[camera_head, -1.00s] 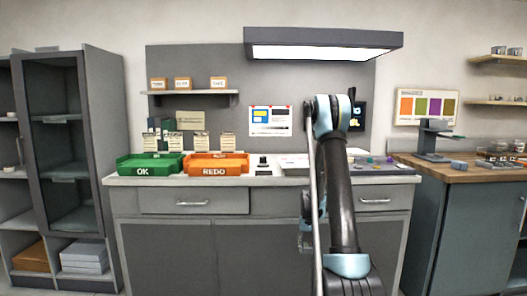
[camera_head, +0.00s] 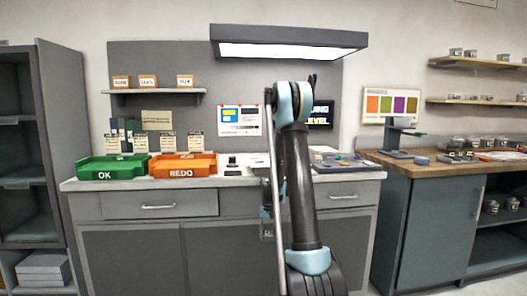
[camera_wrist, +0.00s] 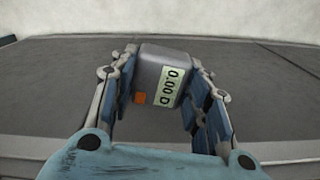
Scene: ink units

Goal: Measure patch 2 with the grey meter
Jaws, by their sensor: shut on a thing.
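The grey meter (camera_wrist: 158,72) is in my gripper (camera_wrist: 162,68) in the wrist view. It is a small grey block with a pale display reading "0.00 D" and an orange button. My gripper's fingers are closed on its two sides. In the head view my arm stands in front of the counter (camera_head: 232,182), and my gripper hangs partly hidden behind it. A white sheet (camera_head: 247,169) lies on the counter just left of my arm, partly covered. I cannot make out patch 2.
A green OK tray (camera_head: 105,174) and an orange REDO tray (camera_head: 183,171) stand on the counter's left. A small dark device (camera_head: 232,161) sits beside them. A lamp (camera_head: 288,42) hangs above. A wooden-topped bench (camera_head: 440,166) stands at right.

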